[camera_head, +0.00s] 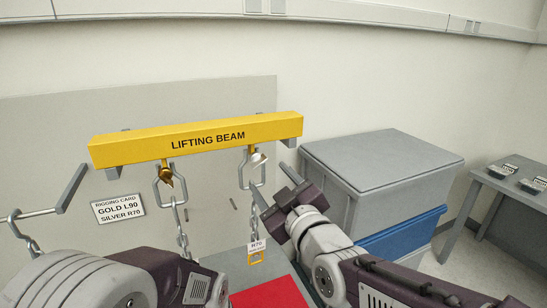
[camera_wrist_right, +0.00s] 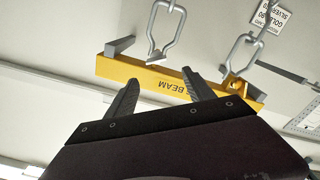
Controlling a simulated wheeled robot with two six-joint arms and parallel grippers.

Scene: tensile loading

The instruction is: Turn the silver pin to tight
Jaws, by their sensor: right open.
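The silver pin (camera_head: 258,158) sits under the right part of the yellow lifting beam (camera_head: 205,138), at a shackle (camera_head: 244,170) with a chain below. In the right wrist view, which is upside down, the silver pin (camera_wrist_right: 155,57) shows beyond the fingertips, near the beam (camera_wrist_right: 150,80). My right gripper (camera_head: 274,184) is open and empty, below and right of the pin, apart from it. Its two fingers also show spread in the wrist view (camera_wrist_right: 162,83). My left arm comes in at lower left; its gripper is out of view.
A gold pin (camera_head: 167,174) and a second shackle (camera_head: 164,192) hang under the beam's left part. A rigging card (camera_head: 118,208) reads GOLD L90, SILVER R70. A tag (camera_head: 256,247) reads R70. A grey-lidded bin (camera_head: 385,160) stands right, beside a side table (camera_head: 520,188).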

